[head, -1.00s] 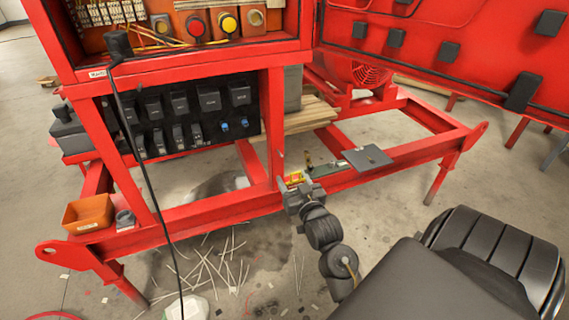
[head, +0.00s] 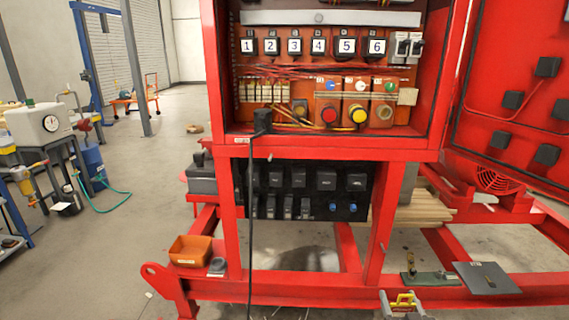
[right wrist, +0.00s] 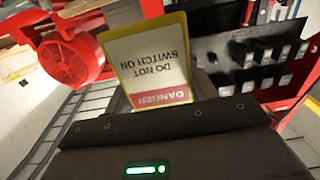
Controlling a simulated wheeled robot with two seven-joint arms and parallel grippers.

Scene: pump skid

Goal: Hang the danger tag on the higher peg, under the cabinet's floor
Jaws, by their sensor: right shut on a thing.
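The danger tag (right wrist: 150,60) is white with a yellow border and a red DANGER band, its lettering upside down in the right wrist view. My right gripper (head: 402,303) is shut on it, low at the bottom edge of the head view, where the tag's yellow part (head: 404,299) shows. The cabinet (head: 325,142) is red, and its floor is well above and left of the gripper. A tiny pale peg-like stub (head: 270,157) shows just under the floor. Another small stub (head: 383,247) shows lower, by the right post. My left gripper is out of view.
A black cable (head: 250,220) hangs down in front of the left part of the frame. A black panel of sockets (head: 310,190) fills the space under the cabinet. A grey plate (head: 486,278) and an orange bin (head: 190,250) rest on the red skid. The open door (head: 520,90) stands right.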

